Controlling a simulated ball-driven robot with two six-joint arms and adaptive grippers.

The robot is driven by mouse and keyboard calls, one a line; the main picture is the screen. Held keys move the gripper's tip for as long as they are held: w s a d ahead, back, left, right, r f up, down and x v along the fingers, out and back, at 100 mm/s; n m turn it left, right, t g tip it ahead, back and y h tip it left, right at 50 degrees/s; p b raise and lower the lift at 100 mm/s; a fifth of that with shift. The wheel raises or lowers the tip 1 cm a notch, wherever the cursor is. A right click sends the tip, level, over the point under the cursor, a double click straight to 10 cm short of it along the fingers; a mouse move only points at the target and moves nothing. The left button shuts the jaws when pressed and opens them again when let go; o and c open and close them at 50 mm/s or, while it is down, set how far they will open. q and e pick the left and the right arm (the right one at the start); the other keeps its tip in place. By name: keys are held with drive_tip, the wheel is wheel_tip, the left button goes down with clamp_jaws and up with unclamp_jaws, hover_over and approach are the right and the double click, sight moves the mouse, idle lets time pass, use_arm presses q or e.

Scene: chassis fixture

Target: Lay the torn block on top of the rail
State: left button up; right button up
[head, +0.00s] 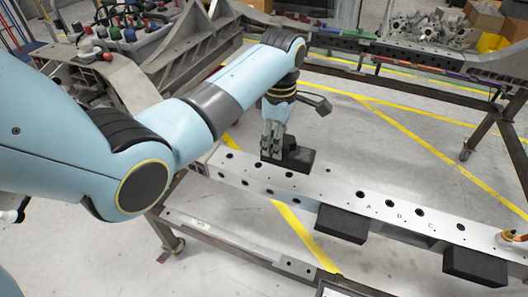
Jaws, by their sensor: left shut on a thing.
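My left gripper (275,152) points down over the rail and is shut on a black block (302,160), the likely torn block. The block is at the rail's top face, towards its left part; I cannot tell whether it rests on it or hangs just above. Its torn part is not clear, and the fingers hide its left side. My right gripper is not in view.
Two black blocks (342,224) (476,265) sit at the rail's front lower side. A copper-coloured part (513,237) is at the right edge. A dark frame (245,245) runs below the rail. Behind are a rack with metal castings (428,28) and a bin of coloured parts (125,35).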

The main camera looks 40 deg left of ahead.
use_arm(q)
drive_tip(key=a+f, duration=0.1)
drive_tip(key=f, duration=0.1)
drive_tip(key=a+f, duration=0.3)
drive_tip(key=f, duration=0.2)
drive_tip(key=shift+s+a+b, duration=0.2)
drive_tip(key=shift+a+b, duration=0.1)
drive_tip(key=shift+b, duration=0.05)
drive_tip(key=o, duration=1.4)
drive_tip(key=shift+r, duration=0.1)
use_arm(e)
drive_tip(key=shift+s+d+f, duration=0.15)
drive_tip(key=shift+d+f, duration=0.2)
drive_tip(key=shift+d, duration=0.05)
use_arm(q)
wheel_tip(320, 180, up, 12)
drive_tip(key=shift+r+p, duration=0.1)
drive_tip(key=shift+p, duration=0.8)
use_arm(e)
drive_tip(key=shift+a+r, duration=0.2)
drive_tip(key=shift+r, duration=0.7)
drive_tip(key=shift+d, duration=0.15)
